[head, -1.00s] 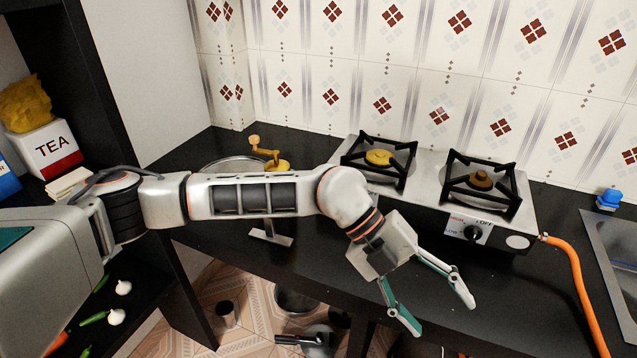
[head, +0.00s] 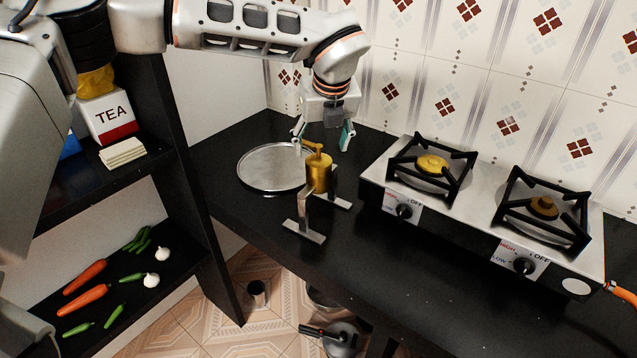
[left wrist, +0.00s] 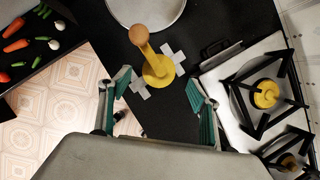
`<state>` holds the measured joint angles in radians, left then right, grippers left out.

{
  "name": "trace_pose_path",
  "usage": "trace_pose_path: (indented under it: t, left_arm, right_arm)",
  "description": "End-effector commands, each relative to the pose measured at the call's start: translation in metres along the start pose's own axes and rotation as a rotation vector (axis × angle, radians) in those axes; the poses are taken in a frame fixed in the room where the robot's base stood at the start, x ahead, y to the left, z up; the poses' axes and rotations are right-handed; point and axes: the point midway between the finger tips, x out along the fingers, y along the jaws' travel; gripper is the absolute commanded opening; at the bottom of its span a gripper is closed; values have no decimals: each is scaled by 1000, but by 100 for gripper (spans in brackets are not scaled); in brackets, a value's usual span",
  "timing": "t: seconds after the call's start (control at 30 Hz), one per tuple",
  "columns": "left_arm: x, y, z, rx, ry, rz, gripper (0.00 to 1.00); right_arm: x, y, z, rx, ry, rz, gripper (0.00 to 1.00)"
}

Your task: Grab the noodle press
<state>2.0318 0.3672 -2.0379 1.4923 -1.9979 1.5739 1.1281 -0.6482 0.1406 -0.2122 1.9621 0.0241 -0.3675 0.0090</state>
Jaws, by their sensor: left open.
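The noodle press (head: 319,175) is a golden cylinder with a crank handle on top, held upright on a metal stand with flat feet on the black counter. My left gripper (head: 323,138) is open and empty, pointing down just above and behind the press in the head view. In the left wrist view its two fingers (left wrist: 158,88) lie either side of the press, nearer the bottom. I see no contact. My right gripper is out of view.
A round metal plate (head: 272,168) lies left of the press. A two-burner stove (head: 467,221) stands close on the right. Shelves at the left hold a tea box (head: 108,118) and vegetables. The counter (head: 350,255) in front of the press is clear.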

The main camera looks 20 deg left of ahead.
Motion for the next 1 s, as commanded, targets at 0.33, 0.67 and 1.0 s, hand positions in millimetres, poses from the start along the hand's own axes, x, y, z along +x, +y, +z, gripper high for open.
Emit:
trace_pose_path:
  t: [0.33, 0.67, 1.0]
  left_arm:
    - [44, 2, 0, 1, 2, -1, 62]
    - [57, 2, 0, 2, 1, -2, 62]
    - [56, 2, 0, 2, 1, -3, 0]
  right_arm:
    - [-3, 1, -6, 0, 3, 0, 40]
    - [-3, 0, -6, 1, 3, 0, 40]
    - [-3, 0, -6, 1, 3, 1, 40]
